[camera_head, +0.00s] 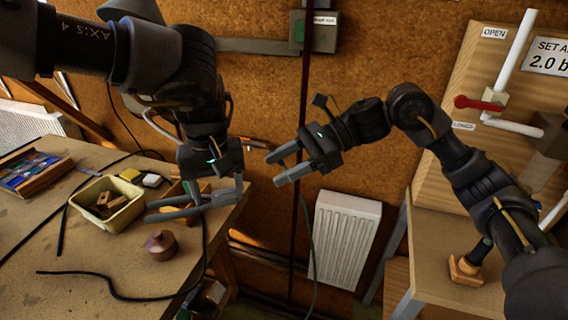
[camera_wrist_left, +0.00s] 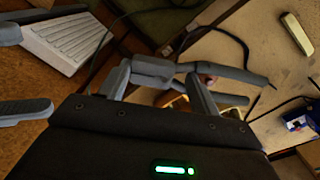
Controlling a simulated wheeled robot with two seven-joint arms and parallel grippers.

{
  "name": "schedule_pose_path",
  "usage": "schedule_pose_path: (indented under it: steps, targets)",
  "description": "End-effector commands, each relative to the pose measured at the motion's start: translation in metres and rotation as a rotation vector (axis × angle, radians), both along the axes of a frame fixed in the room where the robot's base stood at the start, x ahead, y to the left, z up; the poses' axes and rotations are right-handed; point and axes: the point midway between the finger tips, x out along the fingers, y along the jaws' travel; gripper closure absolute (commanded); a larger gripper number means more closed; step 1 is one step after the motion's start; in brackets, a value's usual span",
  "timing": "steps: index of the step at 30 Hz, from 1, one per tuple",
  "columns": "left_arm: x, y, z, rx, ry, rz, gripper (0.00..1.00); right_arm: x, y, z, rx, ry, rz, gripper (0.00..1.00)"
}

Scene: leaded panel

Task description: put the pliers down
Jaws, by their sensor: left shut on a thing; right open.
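The grey pliers (camera_head: 170,213) lie across my left gripper (camera_head: 214,190), near the right end of the workbench. Their two handles point left and stand apart in the head view. In the left wrist view the pliers (camera_wrist_left: 230,73) cross between the fingers of my left gripper (camera_wrist_left: 160,86), which is shut on them. I cannot tell whether the pliers touch the bench. My right gripper (camera_head: 279,168) is open and empty, to the right of the bench end. Its fingers also show at the left edge of the left wrist view (camera_wrist_left: 22,73).
The workbench (camera_head: 110,255) holds a cream tub (camera_head: 88,213) of wooden pieces, a round brown pot (camera_head: 161,246), a box of coloured glass (camera_head: 35,172) and dark cables. A white radiator (camera_head: 343,240) stands beyond the gap. Bare bench lies in front of the tub.

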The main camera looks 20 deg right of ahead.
Motion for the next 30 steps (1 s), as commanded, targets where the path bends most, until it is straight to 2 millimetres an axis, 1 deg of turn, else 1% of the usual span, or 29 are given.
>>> schedule_pose_path:
  steps: [5, 15, 19, 24, 30]
  targets:
    - [0.000, 0.000, 0.000, 0.000, 0.000, 0.000, 0.65, 0.000, 0.014, -0.006, 0.003, 0.004, 0.001, 0.45]
    - [0.000, 0.000, 0.000, 0.000, 0.000, 0.000, 0.65, 0.000, 0.072, -0.029, 0.004, 0.006, 0.001, 0.45]
    - [0.000, 0.000, 0.000, 0.000, 0.000, 0.000, 0.65, 0.000, 0.090, -0.037, 0.005, 0.005, 0.000, 0.45]
    - [0.000, 0.000, 0.000, 0.000, 0.000, 0.000, 0.65, 0.001, 0.105, -0.043, 0.004, 0.005, -0.002, 0.45]
    - [0.000, 0.000, 0.000, 0.000, 0.000, 0.000, 0.65, 0.001, 0.111, -0.046, 0.003, 0.004, -0.003, 0.45]
